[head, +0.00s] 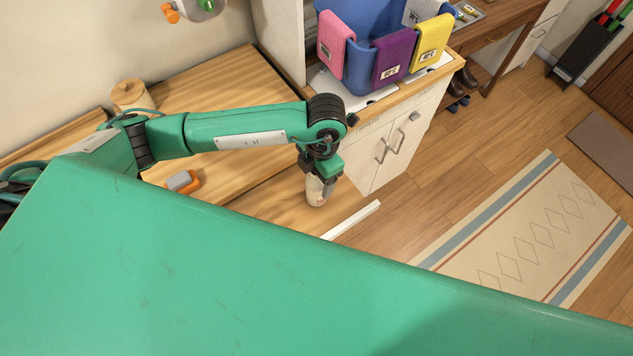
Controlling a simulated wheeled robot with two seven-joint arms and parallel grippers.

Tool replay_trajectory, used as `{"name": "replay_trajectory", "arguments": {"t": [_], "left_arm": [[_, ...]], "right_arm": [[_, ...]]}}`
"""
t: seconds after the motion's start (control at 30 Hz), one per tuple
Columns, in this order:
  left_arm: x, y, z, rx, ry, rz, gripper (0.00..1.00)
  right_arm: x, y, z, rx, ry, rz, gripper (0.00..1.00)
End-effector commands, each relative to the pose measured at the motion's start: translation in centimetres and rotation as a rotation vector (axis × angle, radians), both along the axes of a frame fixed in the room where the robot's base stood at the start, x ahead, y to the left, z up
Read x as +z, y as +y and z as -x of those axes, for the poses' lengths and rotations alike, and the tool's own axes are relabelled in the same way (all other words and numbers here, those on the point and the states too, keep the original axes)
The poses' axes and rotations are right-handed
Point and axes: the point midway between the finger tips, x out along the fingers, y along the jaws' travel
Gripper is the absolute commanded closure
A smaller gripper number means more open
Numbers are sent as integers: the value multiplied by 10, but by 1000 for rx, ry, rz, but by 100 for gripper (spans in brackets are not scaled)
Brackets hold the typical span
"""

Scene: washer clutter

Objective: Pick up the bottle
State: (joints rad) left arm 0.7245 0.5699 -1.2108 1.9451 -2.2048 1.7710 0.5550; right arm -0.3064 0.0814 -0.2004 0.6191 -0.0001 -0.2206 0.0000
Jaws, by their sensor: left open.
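The bottle (316,199), a small pale one, stands on the wooden surface near its right end, beside the white cabinet. My left gripper (321,180) points down over it from the end of my green arm. Its fingers are open and sit at the bottle's upper part, covering its top. I cannot tell whether either finger touches it. My right gripper is not in view.
A grey and orange object (183,182) and a tan roll (131,95) lie on the wooden surface to the left. A blue basin (363,72) with pink, purple and yellow cloths stands on the white cabinet (398,150). A striped rug (530,235) lies on the floor at right.

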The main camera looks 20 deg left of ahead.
Motion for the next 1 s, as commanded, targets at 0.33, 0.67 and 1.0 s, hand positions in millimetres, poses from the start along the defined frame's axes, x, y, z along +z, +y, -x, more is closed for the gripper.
{"name": "replay_trajectory", "arguments": {"t": [0.33,0.67,1.0], "left_arm": [[-4,0,0,0,-1,1,39],[-3,0,0,0,-2,1,94],[3,0,-1,0,-4,2,94]], "right_arm": [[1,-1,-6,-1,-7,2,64],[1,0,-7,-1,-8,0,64],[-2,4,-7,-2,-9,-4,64]]}}
